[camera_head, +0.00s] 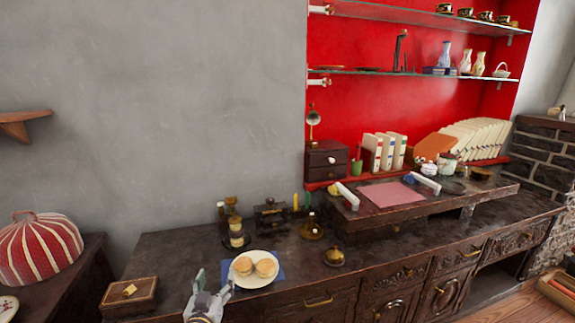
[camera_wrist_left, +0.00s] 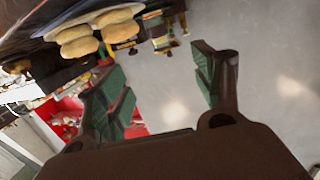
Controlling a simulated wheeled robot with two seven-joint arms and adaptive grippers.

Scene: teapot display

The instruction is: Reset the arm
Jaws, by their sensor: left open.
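In the left wrist view my left gripper (camera_wrist_left: 165,90) shows two green-padded fingers spread wide. The buns (camera_wrist_left: 95,30) and the plate lie at the upper left there, apart from the fingers. My right gripper is not in view.
The cabinet top (camera_head: 170,250) holds a wooden box (camera_head: 128,297), dark bottles (camera_head: 234,225), and a brass bell (camera_head: 334,256). A raised shelf (camera_head: 440,205) with a pink mat (camera_head: 392,194) stands right. A striped red cover (camera_head: 38,250) sits far left.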

